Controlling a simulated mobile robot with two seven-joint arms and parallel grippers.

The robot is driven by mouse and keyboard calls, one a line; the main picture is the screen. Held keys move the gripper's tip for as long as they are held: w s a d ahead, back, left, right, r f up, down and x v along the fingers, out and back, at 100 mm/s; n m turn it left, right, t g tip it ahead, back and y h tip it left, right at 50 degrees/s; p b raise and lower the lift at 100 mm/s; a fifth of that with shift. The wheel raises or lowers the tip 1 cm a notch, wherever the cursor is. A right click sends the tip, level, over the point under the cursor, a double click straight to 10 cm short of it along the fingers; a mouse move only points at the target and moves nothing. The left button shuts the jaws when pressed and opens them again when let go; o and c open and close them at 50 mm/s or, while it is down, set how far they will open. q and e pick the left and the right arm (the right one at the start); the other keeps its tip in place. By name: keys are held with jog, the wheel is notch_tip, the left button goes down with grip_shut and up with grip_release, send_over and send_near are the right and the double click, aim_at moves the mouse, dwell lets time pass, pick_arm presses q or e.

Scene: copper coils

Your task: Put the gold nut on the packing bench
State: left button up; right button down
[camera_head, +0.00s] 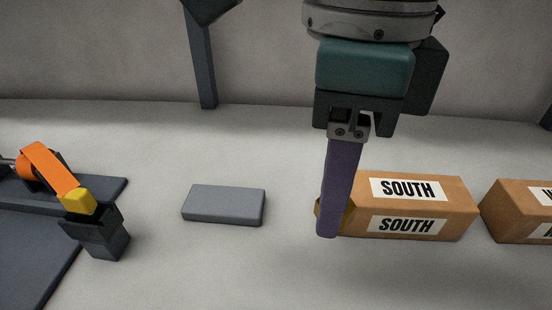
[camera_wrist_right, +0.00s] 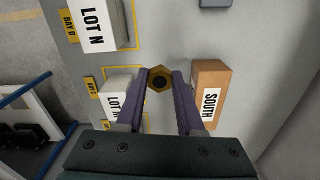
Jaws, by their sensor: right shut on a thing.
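The gold nut (camera_wrist_right: 160,79) is a hexagonal ring with a dark hole. It sits between the two purple fingertips of my right gripper (camera_head: 329,222), which is shut on it. In the head view only an edge of the nut (camera_head: 318,212) shows, as the near finger hides the rest. The gripper points down, in front of the left end of a brown box marked SOUTH. I cannot tell from these views which surface is the packing bench. My left gripper is not in view.
The SOUTH box (camera_head: 415,207) stands just right of the gripper, with another brown box (camera_head: 518,211) beyond. A grey block (camera_head: 224,205) lies to the left, and an orange jointed device (camera_head: 48,168) stands farther left. Boxes marked LOT N (camera_wrist_right: 97,22) show in the wrist view.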

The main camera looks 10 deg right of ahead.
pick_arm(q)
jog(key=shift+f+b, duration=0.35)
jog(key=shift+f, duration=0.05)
pick_arm(e)
send_over(313, 286)
notch_tip(313, 286, down, 10)
jog(key=shift+f, duration=0.1)
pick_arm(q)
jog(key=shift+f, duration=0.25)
pick_arm(e)
jog(key=shift+f, duration=1.85)
pick_arm(q)
jog(key=shift+b, duration=0.35)
pick_arm(e)
jog(key=shift+f, duration=0.1)
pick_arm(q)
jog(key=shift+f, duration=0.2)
pick_arm(e)
jog(key=shift+f, duration=0.15)
jog(key=c, duration=0.5)
grip_release()
jog(key=shift+c, duration=0.2)
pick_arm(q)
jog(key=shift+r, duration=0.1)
